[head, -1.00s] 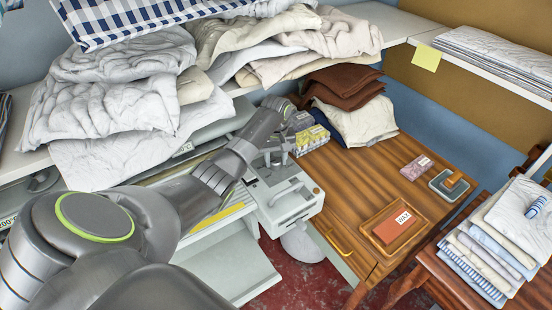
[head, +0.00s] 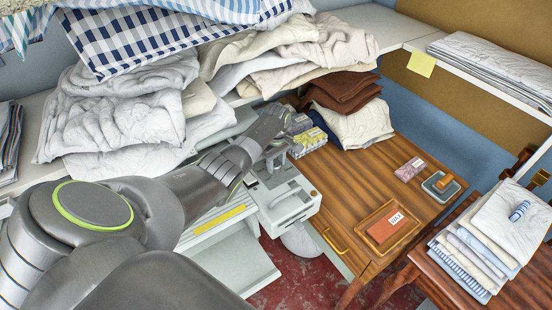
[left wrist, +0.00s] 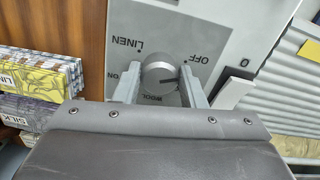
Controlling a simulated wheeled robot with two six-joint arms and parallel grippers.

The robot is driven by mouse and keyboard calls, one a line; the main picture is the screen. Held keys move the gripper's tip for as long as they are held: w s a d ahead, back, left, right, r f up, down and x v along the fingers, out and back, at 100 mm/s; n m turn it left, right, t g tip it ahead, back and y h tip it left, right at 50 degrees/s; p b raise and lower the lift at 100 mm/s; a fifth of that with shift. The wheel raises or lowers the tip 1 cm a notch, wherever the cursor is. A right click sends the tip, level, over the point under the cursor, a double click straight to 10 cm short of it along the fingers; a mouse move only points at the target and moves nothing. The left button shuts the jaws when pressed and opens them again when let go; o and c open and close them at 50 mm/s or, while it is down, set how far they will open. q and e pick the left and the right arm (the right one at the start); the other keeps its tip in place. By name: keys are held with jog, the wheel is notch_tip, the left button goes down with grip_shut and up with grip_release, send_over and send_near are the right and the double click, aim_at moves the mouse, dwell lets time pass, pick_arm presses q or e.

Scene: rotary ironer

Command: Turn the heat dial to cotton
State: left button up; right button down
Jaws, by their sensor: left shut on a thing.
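The heat dial (left wrist: 160,75) is a round grey knob on the ironer's light grey control panel (left wrist: 215,35). In the left wrist view, LINEN, OFF and WOOL are readable around it; another label, ending in ON, is partly hidden by a finger. A dark line on the knob points right, at none of the readable words exactly. My left gripper (left wrist: 160,90) is shut on the dial, one finger on each side. In the head view my left gripper (head: 273,158) is at the ironer's end housing (head: 290,200), and the dial cannot be made out. My right gripper is not in view.
Crumpled linens (head: 125,105) are heaped on the shelf behind my left arm. Patterned boxes (head: 308,139) stand close to the gripper. The wooden table (head: 350,190) to the right holds a tray with a red block (head: 388,228); its middle is clear.

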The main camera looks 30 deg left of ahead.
aim_at(276, 165)
pick_arm(q)
jog(key=shift+n, duration=0.6)
jog(key=shift+w+p, duration=0.1)
jog(key=shift+p, duration=0.2)
jog(key=o, duration=1)
jog(key=shift+r, duration=0.1)
jog(key=shift+r, duration=0.6)
notch_tip(276, 165, up, 16)
jog(key=b, duration=0.2)
